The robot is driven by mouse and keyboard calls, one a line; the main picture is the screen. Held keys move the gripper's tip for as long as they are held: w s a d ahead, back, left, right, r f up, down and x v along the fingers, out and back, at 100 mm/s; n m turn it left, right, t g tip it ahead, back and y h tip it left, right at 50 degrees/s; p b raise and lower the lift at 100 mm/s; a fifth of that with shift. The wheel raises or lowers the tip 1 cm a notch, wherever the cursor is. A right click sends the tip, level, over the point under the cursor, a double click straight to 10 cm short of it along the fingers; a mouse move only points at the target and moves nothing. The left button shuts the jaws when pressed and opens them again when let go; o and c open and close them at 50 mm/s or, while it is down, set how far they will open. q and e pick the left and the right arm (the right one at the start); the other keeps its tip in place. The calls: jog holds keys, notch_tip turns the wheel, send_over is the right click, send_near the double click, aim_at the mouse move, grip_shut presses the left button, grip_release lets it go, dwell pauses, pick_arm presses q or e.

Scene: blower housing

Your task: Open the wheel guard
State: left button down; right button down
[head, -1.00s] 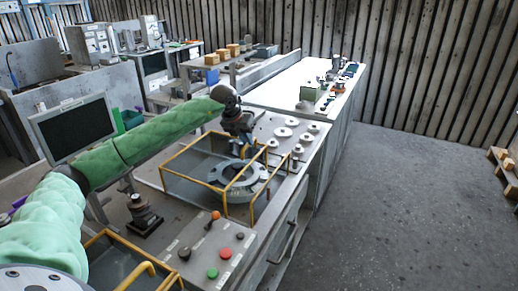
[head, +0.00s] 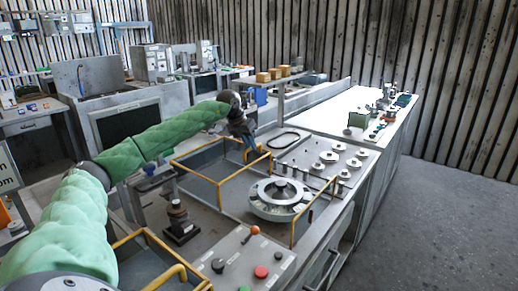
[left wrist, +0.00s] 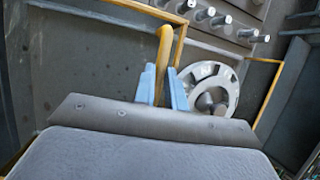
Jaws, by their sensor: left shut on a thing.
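The wheel guard (head: 219,196) is a yellow-framed box with see-through panels, standing left of the wheel (head: 262,200). The wheel is a round grey metal disc with a raised hub, uncovered on top; it also shows in the left wrist view (left wrist: 224,78). A second yellow frame section (head: 316,204) stands at the wheel's right side. My left gripper (head: 252,152) is at the guard's far right corner. In the left wrist view its blue fingers (left wrist: 163,88) are shut on the guard's yellow handle bar (left wrist: 164,50). My right gripper is not in view.
A control panel (head: 240,255) with buttons and an orange-topped lever is in front. A panel with several round knobs (head: 329,157) lies behind the wheel. Open floor (head: 455,200) is to the right.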

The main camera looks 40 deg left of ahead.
pick_arm(q)
jog(key=shift+a, duration=0.4)
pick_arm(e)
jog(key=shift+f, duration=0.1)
pick_arm(q)
jog(key=shift+a+r, duration=0.1)
jog(key=c, duration=1.6)
grip_release()
jog(key=shift+o, duration=0.7)
jog(key=shift+s+a, duration=0.1)
jog(key=shift+a, duration=0.05)
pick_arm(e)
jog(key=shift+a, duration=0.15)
